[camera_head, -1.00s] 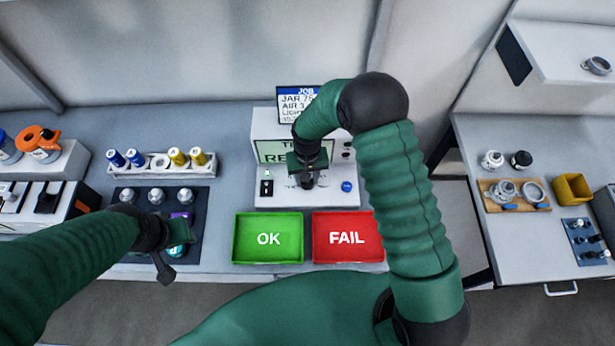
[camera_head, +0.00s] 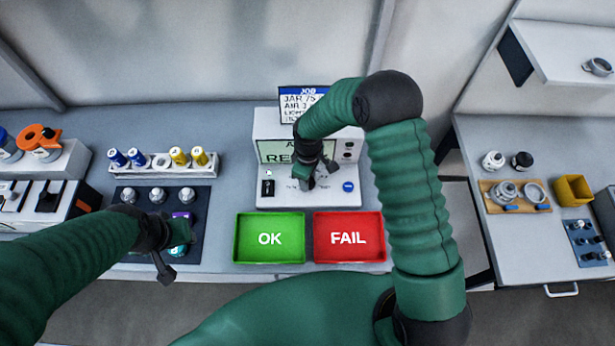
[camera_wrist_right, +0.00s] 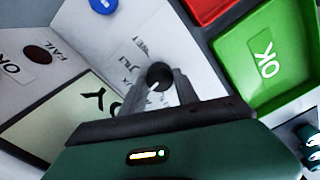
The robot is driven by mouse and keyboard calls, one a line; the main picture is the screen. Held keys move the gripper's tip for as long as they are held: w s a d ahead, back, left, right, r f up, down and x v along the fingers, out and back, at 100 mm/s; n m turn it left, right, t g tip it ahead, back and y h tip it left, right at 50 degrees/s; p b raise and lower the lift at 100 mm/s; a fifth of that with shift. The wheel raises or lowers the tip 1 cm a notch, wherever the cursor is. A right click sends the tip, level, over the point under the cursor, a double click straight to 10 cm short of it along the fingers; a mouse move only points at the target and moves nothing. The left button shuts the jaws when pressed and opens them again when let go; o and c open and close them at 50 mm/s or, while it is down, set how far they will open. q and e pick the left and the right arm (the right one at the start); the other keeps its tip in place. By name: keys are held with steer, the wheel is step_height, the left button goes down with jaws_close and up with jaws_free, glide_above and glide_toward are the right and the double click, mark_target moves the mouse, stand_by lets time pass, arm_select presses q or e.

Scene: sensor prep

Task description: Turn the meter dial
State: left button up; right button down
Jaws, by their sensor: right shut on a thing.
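The meter is a white console (camera_head: 267,122) with a lit screen (camera_head: 272,152) at the back centre of the bench. Its dial (camera_wrist_right: 158,74) is a small black knob with a white pointer mark on the sloped white panel in the right wrist view. My right gripper (camera_head: 309,183) is at the panel, its fingers (camera_wrist_right: 160,88) closed around the dial. The gripper hides the dial and part of the screen text in the head view. My left gripper (camera_head: 168,255) hangs over the dark mat at the left, away from the meter; its finger gap is unclear.
A green OK tray (camera_head: 268,258) and a red FAIL tray (camera_head: 348,258) lie in front of the meter. A blue button (camera_head: 348,187) and a black switch (camera_head: 268,187) flank the dial. A side table (camera_head: 490,235) is at right.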

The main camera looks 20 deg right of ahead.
steer(key=n+p, duration=0.1)
steer(key=n, duration=0.4)
steer(key=shift+s+d+n, duration=0.1)
steer(key=shift+s+n, duration=0.05)
steer(key=shift+n, duration=0.15)
steer(key=n+p, duration=0.1)
steer(key=n, duration=0.3)
steer(key=n+p, duration=0.1)
steer(key=n, duration=0.4)
steer(key=shift+r, duration=0.1)
steer(key=n, duration=0.3)
steer(key=shift+p, duration=0.4)
steer(key=shift+w+n, duration=0.2)
steer(key=shift+n, duration=0.3)
steer(key=c, duration=1.2)
jaws_free()
steer(key=shift+w, duration=0.1)
steer(key=shift+o, duration=1.4)
